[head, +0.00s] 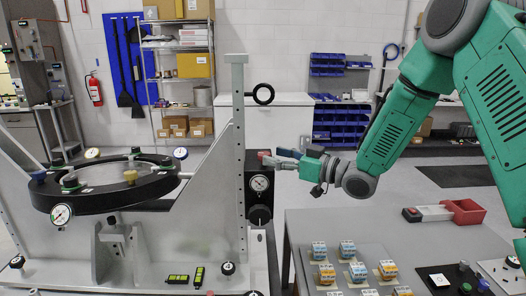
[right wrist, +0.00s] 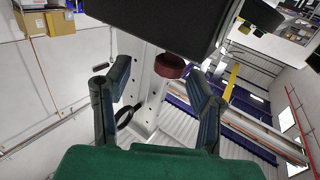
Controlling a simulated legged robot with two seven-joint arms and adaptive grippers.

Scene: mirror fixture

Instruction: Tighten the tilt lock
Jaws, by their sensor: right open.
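The fixture (head: 210,190) is a grey metal frame with an upright slotted post. A black box (head: 259,187) with a dial gauge sits on the post's right side. A small red knob (head: 264,154), probably the tilt lock, is near the box's top. In the right wrist view the dark red round knob (right wrist: 170,66) lies below the black box (right wrist: 160,22). My right gripper (head: 284,158) reaches in from the right, close to the knob. In its wrist view the gripper (right wrist: 158,80) is open, with the knob between the fingers in the picture; contact is not visible.
A black ring (head: 112,194) with coloured knobs and gauges sits in the fixture at left. Right of it, a grey table (head: 400,238) holds several small blue-and-orange blocks (head: 347,249) and a red tray (head: 465,211). Shelves and blue bins (head: 340,133) stand at the back.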

